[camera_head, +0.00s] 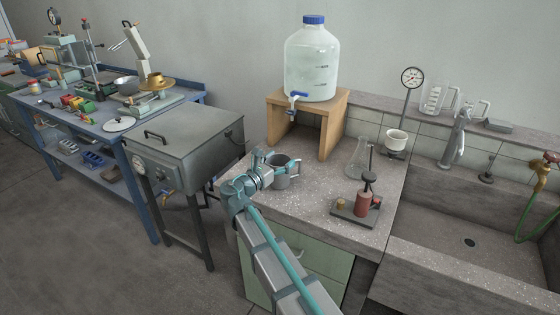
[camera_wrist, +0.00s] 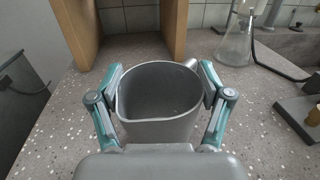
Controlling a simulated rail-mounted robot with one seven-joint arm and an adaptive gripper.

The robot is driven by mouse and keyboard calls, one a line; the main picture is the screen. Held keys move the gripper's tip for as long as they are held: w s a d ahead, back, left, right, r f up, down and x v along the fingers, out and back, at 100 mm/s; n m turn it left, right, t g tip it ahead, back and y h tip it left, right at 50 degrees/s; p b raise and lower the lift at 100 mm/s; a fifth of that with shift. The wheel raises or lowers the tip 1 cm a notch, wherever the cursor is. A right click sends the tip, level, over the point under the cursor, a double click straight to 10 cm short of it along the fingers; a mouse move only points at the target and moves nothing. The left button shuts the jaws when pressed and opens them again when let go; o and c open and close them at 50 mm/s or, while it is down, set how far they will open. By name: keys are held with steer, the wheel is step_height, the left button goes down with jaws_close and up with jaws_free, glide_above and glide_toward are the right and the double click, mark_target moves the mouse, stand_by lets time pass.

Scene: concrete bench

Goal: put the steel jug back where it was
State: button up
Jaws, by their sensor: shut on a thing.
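The steel jug (camera_head: 284,172) is a grey metal cup with a handle, at the left part of the speckled bench top in the head view. In the wrist view the jug (camera_wrist: 158,103) is upright, its open mouth faces me and it looks empty. My gripper (camera_head: 268,168) is around the jug from the left. In the wrist view my gripper (camera_wrist: 160,90) has one teal-jointed finger on each side of the jug, shut on its body. Whether the jug's base touches the bench is hidden.
A wooden stand (camera_head: 328,140) with a large water bottle (camera_head: 313,62) is just behind the jug. A glass flask (camera_head: 358,158) and a red device on a plate (camera_head: 357,207) are to the right. The sink (camera_head: 470,240) lies further right. A grey metal box (camera_head: 185,140) stands left.

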steer(key=shift+f, duration=0.15)
steer(key=o, duration=1.8)
steer(key=shift+c, duration=0.2)
steer(key=shift+r, duration=0.2)
steer(key=v, duration=1.2)
steer(key=shift+b, duration=0.3)
